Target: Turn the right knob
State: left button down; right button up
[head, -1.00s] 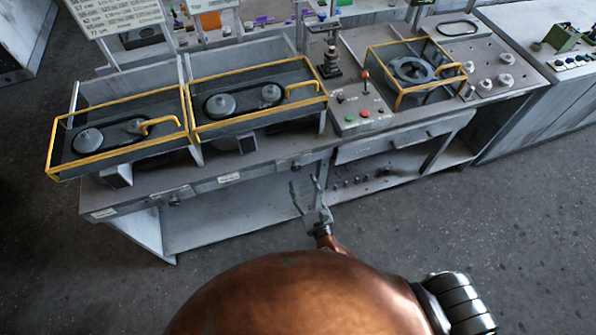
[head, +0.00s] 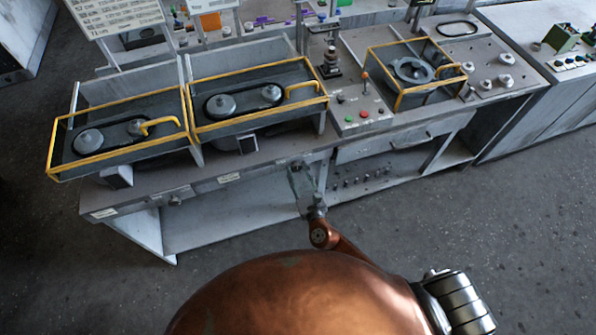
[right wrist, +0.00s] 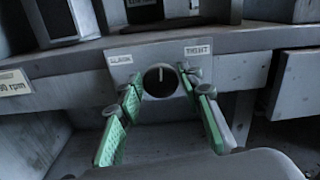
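The right knob (right wrist: 160,80) is round and black with a pale pointer mark standing about upright. It sits on a labelled plate on the bench's front edge. My right gripper (right wrist: 161,86) is open, with its green-padded fingers on the left and right of the knob. I cannot tell whether the pads touch it. In the head view my right gripper (head: 299,172) is at the bench's front edge and largely covers the knob. The left knob (head: 175,200) is small and dark, further left along the same edge. My left gripper is not in view.
The grey bench (head: 205,187) carries yellow-framed trays (head: 120,162) on the left and a control box (head: 362,113) with coloured buttons. A drawer (head: 400,143) is right of the knob. Open floor (head: 520,220) lies in front.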

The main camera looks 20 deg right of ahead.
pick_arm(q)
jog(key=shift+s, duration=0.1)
pick_arm(e)
jog(key=c, duration=0.7)
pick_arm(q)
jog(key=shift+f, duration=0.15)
pick_arm(e)
jog(key=m+b, duration=0.3)
jog(key=shift+f, duration=0.25)
jog(key=m+b, duration=0.2)
jog(key=shift+d+m, duration=0.1)
jog(key=shift+m, duration=0.3)
jog(key=m+b, duration=0.2)
jog(key=m, duration=0.1)
jog(key=shift+b, duration=0.4)
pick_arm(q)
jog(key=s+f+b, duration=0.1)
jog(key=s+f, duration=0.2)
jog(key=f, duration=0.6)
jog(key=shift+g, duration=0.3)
pick_arm(e)
jog(key=shift+d+r+m, duration=0.1)
jog(key=shift+m, duration=1.3)
pick_arm(q)
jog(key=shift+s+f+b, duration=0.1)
jog(key=shift+b, duration=0.25)
pick_arm(e)
jog(key=o, duration=1.2)
jog(key=shift+c, duration=0.2)
